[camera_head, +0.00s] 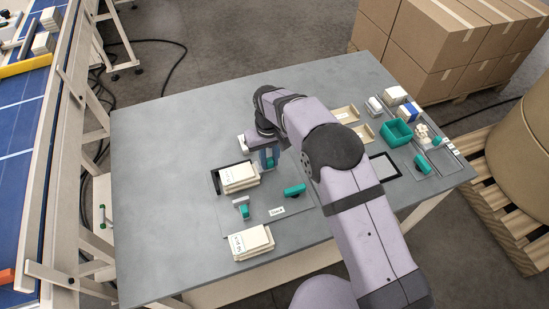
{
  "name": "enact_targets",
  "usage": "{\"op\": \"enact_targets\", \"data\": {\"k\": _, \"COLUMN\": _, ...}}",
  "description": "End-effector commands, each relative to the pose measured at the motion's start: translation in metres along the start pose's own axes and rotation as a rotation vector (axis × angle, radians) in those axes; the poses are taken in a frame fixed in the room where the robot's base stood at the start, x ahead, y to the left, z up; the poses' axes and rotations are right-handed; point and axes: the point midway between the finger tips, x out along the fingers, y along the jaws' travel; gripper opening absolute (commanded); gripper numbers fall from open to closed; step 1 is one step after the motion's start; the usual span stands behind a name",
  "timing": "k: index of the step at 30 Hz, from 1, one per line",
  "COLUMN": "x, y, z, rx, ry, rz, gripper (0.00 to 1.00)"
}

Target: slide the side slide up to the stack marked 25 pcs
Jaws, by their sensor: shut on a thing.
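A pale stack (239,177) sits in a dark-edged recess on the grey plate, with small writing on top that I cannot read surely. A second pale stack (251,242) lies nearer the table's front edge, also with small writing. My gripper (268,160) points down just behind and right of the first stack, shut on a teal-blue piece that seems to be the side slide; the fingers and arm partly hide it. Another slide with a teal handle (242,208) stands in front of the first stack, apart from it. Whether the held slide touches the stack, I cannot tell.
A teal knob (294,190) and a small label (277,211) are on the plate (262,226). Beige trays (345,114), a teal bin (397,132) and small items stand at the right. The table's left side (160,170) is clear.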

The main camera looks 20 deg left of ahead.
Motion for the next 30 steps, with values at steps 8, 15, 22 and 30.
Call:
{"op": "enact_targets", "data": {"k": 8, "x": -0.001, "y": 0.002, "z": 0.0, "rx": 0.0, "ry": 0.001, "rz": 0.002, "gripper": 0.28}}
{"op": "enact_targets", "data": {"k": 15, "x": -0.003, "y": 0.002, "z": -0.001, "rx": 0.0, "ry": 0.002, "rz": 0.002, "gripper": 0.28}}
{"op": "enact_targets", "data": {"k": 22, "x": -0.024, "y": 0.001, "z": -0.001, "rx": 0.0, "ry": 0.005, "rz": 0.002, "gripper": 0.28}}
{"op": "enact_targets", "data": {"k": 30, "x": -0.06, "y": 0.001, "z": -0.001, "rx": 0.0, "ry": 0.004, "rz": 0.002, "gripper": 0.28}}
